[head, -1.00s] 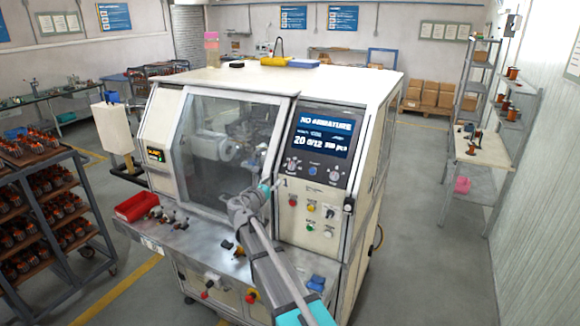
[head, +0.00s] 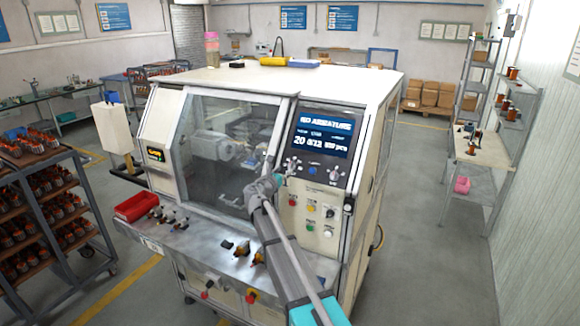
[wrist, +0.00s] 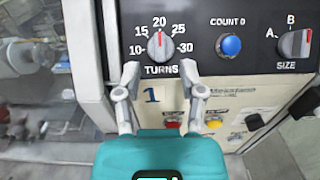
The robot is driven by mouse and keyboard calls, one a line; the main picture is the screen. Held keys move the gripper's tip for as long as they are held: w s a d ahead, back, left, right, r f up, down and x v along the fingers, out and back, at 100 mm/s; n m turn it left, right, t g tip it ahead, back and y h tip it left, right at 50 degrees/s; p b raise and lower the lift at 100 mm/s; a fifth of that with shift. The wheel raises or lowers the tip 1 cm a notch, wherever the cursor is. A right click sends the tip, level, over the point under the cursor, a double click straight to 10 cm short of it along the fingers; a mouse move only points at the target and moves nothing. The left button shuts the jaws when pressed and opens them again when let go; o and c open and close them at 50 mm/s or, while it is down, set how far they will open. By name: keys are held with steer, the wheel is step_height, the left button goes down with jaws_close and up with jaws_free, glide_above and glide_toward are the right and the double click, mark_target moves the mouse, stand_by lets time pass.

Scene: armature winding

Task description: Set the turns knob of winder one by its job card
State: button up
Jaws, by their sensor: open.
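The turns knob (wrist: 160,46) is grey with a red pointer, straight up at 20 on a scale from 10 to 30. It sits on the dark control panel of the winder (head: 228,80), under a screen (head: 322,135) reading "NO ARMATURE". A "1" marks the cream front below it. My gripper (wrist: 160,92) is open and empty, its fingers apart just below the knob, one to each side. In the head view my gripper is at the panel's left edge, and its tips are hard to make out. I cannot make out a job card.
Several coloured buttons sit below the panel. The winder's glass window (head: 222,145) is to the left. A red bin (head: 136,206) lies on the front ledge.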

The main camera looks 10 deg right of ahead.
mark_target(290, 165)
steer(key=shift+x, duration=2.8)
jaws_close()
